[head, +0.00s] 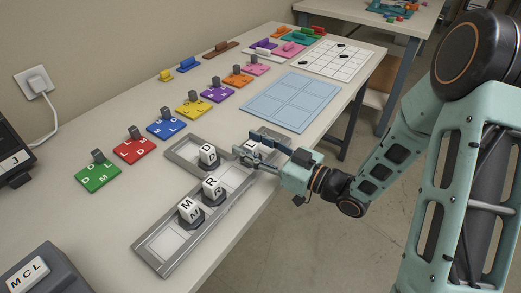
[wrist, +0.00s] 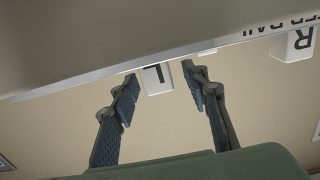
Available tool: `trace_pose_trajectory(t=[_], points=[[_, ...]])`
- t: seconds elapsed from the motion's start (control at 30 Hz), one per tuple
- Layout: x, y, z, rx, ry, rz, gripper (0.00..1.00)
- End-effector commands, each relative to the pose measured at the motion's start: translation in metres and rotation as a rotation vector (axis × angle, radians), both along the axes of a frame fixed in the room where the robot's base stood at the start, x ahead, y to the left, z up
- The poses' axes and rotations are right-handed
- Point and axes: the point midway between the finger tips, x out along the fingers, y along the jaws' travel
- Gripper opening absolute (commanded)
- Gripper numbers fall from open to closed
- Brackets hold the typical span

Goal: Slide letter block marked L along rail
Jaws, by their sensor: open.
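The white block marked L (wrist: 157,78) shows in the wrist view, partly cut off at its top by a grey edge. My gripper (wrist: 160,82) is open, with one dark padded finger on each side of the block; I cannot tell whether either pad touches it. In the head view my gripper (head: 259,148) is low over the far right end of the long grey rail (head: 168,244). Its fingers largely hide the block there, with only a bit of white showing between them. Blocks R (head: 212,188) and M (head: 189,208) sit on the rail nearer to me.
Block D (head: 208,155) stands on a shorter grey holder beside the rail. Block R also shows in the wrist view (wrist: 291,43). Coloured letter cards, such as the green one (head: 97,178), line the table's left. A blue grid mat (head: 290,101) lies beyond the gripper.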

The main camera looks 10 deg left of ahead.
Motion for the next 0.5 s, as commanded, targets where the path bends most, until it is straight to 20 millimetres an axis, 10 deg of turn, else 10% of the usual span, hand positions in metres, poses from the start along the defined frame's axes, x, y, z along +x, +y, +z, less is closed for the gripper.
trace_pose_trajectory(t=[0.27,0.5], points=[[0.0006,0.0012,-0.0001,0.0,0.0,0.0,0.42],[0.0006,0.0009,-0.0001,0.0,0.0,0.0,0.18]])
